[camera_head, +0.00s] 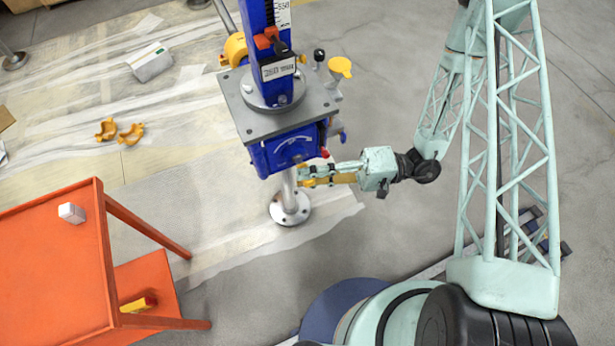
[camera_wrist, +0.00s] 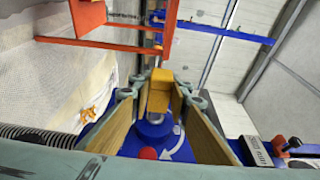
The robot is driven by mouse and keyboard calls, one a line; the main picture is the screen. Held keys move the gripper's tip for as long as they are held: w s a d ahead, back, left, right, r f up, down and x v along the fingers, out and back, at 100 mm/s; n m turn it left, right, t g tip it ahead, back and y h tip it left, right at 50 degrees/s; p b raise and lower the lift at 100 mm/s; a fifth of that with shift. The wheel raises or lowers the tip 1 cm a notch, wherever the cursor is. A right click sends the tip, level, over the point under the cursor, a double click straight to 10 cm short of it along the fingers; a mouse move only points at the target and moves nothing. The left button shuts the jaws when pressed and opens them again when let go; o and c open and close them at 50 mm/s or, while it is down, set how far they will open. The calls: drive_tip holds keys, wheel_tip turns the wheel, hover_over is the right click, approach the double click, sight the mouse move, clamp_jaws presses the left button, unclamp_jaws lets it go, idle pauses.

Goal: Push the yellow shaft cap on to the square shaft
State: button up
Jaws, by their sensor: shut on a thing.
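My gripper (camera_head: 305,175) reaches left to the front of the blue jack gearbox (camera_head: 288,150). It is shut on the yellow shaft cap, a block that shows between the fingertips (camera_wrist: 160,78) in the wrist view as the cap (camera_wrist: 160,92). In the head view the cap is hard to tell from the yellowish finger pads. Behind the cap in the wrist view is a round blue boss (camera_wrist: 153,130) on the gearbox face. A bit of grey metal shows beside the cap. The square shaft is mostly hidden, and I cannot tell whether the cap touches or covers it.
The jack stands on a grey post with a round foot (camera_head: 290,207). A grey plate (camera_head: 240,112) lies above the gearbox, with a yellow funnel-like part (camera_head: 341,67) near its right. An orange table (camera_head: 50,265) with a white box (camera_head: 71,212) stands lower left. Yellow clamps (camera_head: 131,134) lie on the floor sheet.

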drive_tip(key=shift+w+a, duration=0.25)
drive_tip(key=shift+w, duration=0.25)
drive_tip(key=shift+w+a, duration=0.25)
drive_tip(key=shift+w, duration=0.2)
idle(0.5)
drive_tip(key=o, duration=0.9)
drive_tip(key=shift+d, duration=0.15)
drive_tip(key=shift+v, duration=5.85)
